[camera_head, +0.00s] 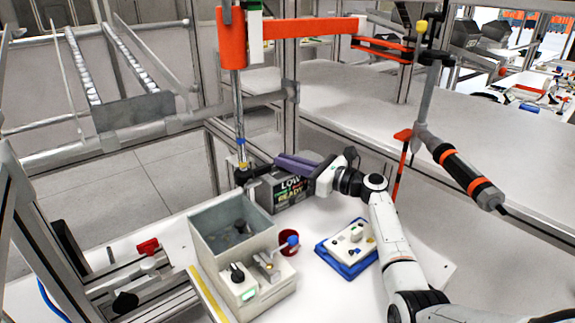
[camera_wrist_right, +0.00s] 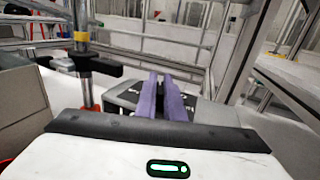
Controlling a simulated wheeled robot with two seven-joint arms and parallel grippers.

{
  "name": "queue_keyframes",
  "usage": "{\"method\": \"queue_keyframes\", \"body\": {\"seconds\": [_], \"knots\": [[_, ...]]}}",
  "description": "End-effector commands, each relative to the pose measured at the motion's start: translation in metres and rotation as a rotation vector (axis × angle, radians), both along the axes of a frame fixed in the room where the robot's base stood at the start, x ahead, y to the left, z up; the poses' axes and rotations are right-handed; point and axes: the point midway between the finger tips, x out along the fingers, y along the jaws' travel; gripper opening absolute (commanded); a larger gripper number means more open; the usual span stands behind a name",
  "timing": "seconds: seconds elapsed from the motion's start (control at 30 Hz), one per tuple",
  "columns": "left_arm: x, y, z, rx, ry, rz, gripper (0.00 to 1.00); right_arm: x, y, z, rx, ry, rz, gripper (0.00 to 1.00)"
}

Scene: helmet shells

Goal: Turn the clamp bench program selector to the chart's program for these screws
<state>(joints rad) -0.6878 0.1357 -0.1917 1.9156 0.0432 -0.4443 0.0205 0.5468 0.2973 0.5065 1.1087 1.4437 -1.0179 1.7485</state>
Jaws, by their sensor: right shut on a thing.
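A grey control box (camera_head: 288,193) stands on the bench, with "LOW" and "READY" lettering on its dark face. My right gripper (camera_head: 281,162) reaches over its top with purple fingers. In the right wrist view these fingers (camera_wrist_right: 161,78) lie close together over the grey box (camera_wrist_right: 125,97), shut on a selector knob that is mostly hidden between and below them. The knob's pointer and setting cannot be read. I cannot make out a chart or any screws clearly. My left gripper is not in view.
A beige bin unit (camera_head: 215,255) with a black knob (camera_head: 237,272) and green display stands left. A red cup (camera_head: 289,243) and a blue tray (camera_head: 345,262) are beside it. A driver (camera_head: 465,172) hangs right. A metal post (camera_wrist_right: 81,45) stands close left of my right fingers.

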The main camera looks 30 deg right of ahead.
Motion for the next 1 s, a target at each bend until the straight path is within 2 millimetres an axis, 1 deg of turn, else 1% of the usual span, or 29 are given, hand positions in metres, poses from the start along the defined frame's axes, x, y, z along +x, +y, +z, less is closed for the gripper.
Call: {"method": "queue_keyframes", "body": {"seconds": [0.33, 0.37, 0.43, 0.47, 0.8, 0.87, 1.0], "knots": [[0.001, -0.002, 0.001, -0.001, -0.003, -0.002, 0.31, 0.0, 0.001, -0.002, -0.001, 0.005, 0.003, 0.0], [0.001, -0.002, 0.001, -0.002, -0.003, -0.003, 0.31, 0.0, 0.001, -0.002, -0.001, 0.005, 0.003, 0.14], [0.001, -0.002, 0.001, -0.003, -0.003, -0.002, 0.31, 0.0, 0.002, -0.002, -0.001, 0.005, 0.003, 0.25], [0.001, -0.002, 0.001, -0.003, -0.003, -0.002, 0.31, 0.0, 0.001, -0.002, -0.001, 0.005, 0.003, 0.27], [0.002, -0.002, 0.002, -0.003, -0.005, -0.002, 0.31, -0.003, -0.001, -0.001, -0.001, 0.003, 0.001, 0.27], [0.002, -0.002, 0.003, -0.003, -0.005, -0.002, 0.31, -0.008, -0.003, -0.002, -0.001, 0.003, 0.0, 0.27], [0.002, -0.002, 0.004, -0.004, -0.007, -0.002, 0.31, -0.029, -0.013, -0.002, -0.004, 0.004, 0.0, 0.27]]}}
